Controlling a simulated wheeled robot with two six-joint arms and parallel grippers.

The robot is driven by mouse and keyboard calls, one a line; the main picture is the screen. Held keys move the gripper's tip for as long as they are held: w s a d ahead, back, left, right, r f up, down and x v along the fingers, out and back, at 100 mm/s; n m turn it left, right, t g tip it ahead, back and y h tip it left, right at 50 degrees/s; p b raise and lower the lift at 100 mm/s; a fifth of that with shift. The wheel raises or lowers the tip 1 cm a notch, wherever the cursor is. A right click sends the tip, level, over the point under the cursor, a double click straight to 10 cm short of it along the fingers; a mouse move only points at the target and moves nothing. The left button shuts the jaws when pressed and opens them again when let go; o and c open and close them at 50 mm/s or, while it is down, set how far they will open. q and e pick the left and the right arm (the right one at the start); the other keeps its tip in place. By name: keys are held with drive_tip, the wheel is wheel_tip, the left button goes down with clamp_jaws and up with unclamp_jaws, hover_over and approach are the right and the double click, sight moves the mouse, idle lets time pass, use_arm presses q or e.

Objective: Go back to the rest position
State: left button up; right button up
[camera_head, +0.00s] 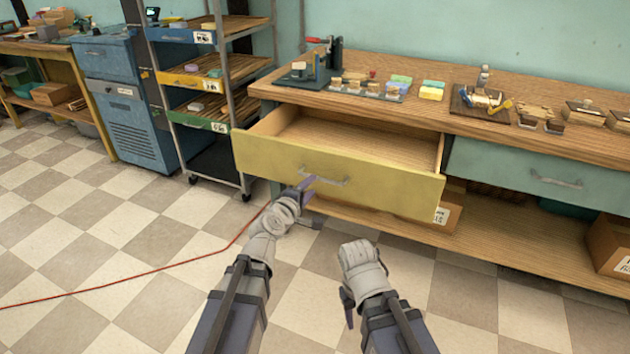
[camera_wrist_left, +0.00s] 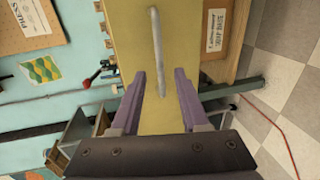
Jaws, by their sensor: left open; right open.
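My left gripper (camera_head: 309,190) is open at the front of a yellow drawer (camera_head: 375,191), close to the drawer's metal handle (camera_head: 328,178). In the left wrist view its two purple fingers (camera_wrist_left: 160,88) are apart, with the handle (camera_wrist_left: 157,50) beyond and between their tips; nothing is held. The drawer is pulled out and its visible inside is bare wood. My right gripper (camera_head: 347,305) is low over the floor, to the right of the left one, pointing down and partly hidden by its own wrist; I see nothing in it.
The wooden workbench (camera_head: 432,115) carries a press (camera_head: 312,65), soap blocks (camera_head: 432,90) and a dark tray (camera_head: 468,112). A closed teal drawer (camera_head: 545,170) is at right. A shelf cart (camera_head: 205,80) and blue cabinet (camera_head: 125,100) stand left. A red cable (camera_head: 150,273) crosses the checkered floor.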

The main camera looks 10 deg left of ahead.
use_arm(q)
drive_tip(key=shift+s+a+r, duration=0.1)
drive_tip(key=shift+s+a, duration=0.05)
drive_tip(key=shift+s, duration=0.2)
drive_tip(key=s+d+f+m+g, duration=0.9)
drive_tip(key=s+f+m, duration=0.3)
drive_tip(key=s+a+f+m+g+y, duration=0.3)
drive_tip(key=s, duration=0.4)
drive_tip(key=s+a+f+m+g+y, duration=0.2)
drive_tip(key=s+a+m+g+y, duration=0.1)
drive_tip(key=s, duration=0.3)
wheel_tip(320, 180, up, 33)
drive_tip(key=p, duration=3.3)
drive_tip(key=shift+s, duration=0.3)
